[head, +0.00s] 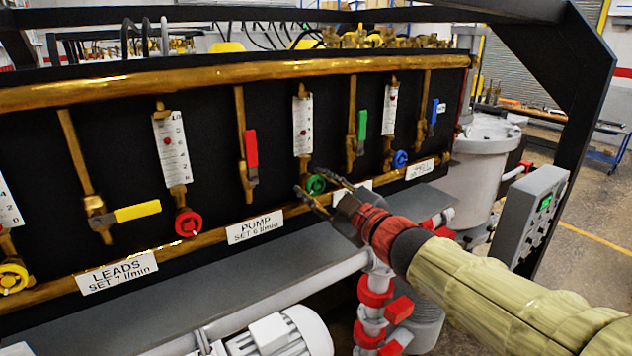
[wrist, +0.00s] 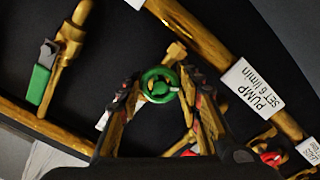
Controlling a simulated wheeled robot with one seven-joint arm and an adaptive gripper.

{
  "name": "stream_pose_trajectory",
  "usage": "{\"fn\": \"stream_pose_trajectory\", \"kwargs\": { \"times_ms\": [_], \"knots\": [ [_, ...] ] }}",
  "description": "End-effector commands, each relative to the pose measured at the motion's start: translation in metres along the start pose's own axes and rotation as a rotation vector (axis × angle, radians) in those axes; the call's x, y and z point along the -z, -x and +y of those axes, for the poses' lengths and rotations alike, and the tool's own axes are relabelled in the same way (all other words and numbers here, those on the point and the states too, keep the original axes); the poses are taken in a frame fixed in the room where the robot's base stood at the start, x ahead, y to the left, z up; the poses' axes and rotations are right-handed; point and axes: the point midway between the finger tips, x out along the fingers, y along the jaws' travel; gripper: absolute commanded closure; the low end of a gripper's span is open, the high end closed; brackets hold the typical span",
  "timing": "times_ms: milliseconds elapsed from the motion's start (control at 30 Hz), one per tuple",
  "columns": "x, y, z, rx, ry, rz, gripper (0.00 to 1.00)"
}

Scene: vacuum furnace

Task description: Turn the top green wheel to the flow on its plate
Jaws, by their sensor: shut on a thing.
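The green wheel (head: 316,184) sits at the foot of a white flow scale (head: 303,125) on the black panel. It also shows in the wrist view (wrist: 160,84). My gripper (head: 311,184) is shut on the wheel, with one finger on each side of its rim. A small red float shows partway up the scale; its exact reading is too small to tell. A white plate (head: 340,197) to the right of the wheel is mostly hidden behind my gripper, so its text is not readable.
A green lever (head: 362,125) stands right of the scale, a red lever (head: 251,148) left. Nearby are a red wheel (head: 187,222) and a blue wheel (head: 400,159). The PUMP plate (head: 255,227) reads SET 6 l/min. A brass pipe and grey ledge (head: 250,275) run below.

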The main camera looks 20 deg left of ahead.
Motion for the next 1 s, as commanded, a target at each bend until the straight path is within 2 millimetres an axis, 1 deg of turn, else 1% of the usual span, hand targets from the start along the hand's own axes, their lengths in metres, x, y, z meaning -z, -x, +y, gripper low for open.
{"fn": "stream_pose_trajectory", "kwargs": {
  "times_ms": [200,567,600,900,1000],
  "knots": [
    [-0.0019,-0.0001,-0.0012,0.002,-0.032,-0.003,0.91],
    [-0.0024,-0.0002,-0.0017,0.002,-0.035,-0.003,0.91],
    [-0.0024,-0.0002,-0.0017,0.002,-0.034,-0.003,0.64],
    [-0.0011,-0.0001,-0.0008,0.001,-0.033,-0.001,0.47],
    [-0.0008,-0.0001,-0.0007,0.001,-0.033,-0.001,0.46]
  ]
}}
